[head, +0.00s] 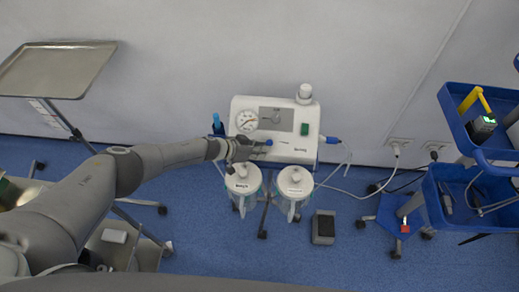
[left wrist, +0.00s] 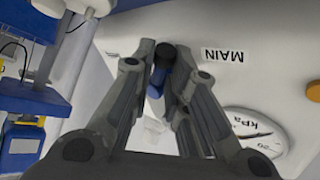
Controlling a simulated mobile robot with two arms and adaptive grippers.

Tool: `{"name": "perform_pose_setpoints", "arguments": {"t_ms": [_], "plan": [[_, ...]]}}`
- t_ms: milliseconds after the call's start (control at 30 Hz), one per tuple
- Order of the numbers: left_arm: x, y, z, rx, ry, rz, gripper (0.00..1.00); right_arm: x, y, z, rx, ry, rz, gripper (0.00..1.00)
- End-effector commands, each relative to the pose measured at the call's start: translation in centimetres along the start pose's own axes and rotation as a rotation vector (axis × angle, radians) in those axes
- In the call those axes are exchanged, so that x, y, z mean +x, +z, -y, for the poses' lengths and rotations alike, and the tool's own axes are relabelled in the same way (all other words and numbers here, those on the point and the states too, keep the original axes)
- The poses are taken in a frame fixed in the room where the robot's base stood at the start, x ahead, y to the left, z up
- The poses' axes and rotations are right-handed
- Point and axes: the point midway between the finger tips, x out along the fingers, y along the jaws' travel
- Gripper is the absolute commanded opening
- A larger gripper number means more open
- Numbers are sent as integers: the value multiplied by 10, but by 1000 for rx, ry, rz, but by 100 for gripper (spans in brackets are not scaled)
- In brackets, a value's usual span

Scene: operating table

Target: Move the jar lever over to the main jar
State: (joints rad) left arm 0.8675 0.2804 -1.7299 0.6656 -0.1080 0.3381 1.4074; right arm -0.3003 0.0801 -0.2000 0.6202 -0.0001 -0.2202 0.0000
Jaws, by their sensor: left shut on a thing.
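The suction unit (head: 275,112) is a white box with a round gauge, standing by the wall. Two clear jars with white lids hang below its front, a left jar (head: 243,181) and a right jar (head: 295,181). My left gripper (head: 246,146) is at the front panel, just above the left jar. In the left wrist view, my left gripper (left wrist: 165,85) is shut on the jar lever (left wrist: 156,82), a small blue piece with a black end. The fingers cover part of it. The label MAIN (left wrist: 223,55) is beside the lever. My right gripper is out of view.
The gauge (left wrist: 255,138) is close to the fingers. A green switch (head: 304,129) is on the unit's right side. A grey foot pedal (head: 323,228) lies on the floor. A blue cart (head: 455,205) stands at right, a metal tray (head: 60,68) at upper left.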

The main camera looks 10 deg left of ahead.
Motion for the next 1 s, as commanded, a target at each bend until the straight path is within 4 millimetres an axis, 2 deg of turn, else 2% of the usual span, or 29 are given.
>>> {"name": "perform_pose_setpoints", "arguments": {"t_ms": [233,267,400,433,767,1000], "plan": [[-1,1,2,2,-5,2,0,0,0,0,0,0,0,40],[-1,1,2,3,-5,2,18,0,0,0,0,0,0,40],[-1,0,2,2,-4,1,36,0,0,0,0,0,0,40],[0,0,2,2,-3,1,37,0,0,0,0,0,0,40],[-1,0,1,1,-1,0,37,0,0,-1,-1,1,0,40],[-14,0,1,2,-1,0,37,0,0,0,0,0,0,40]]}}
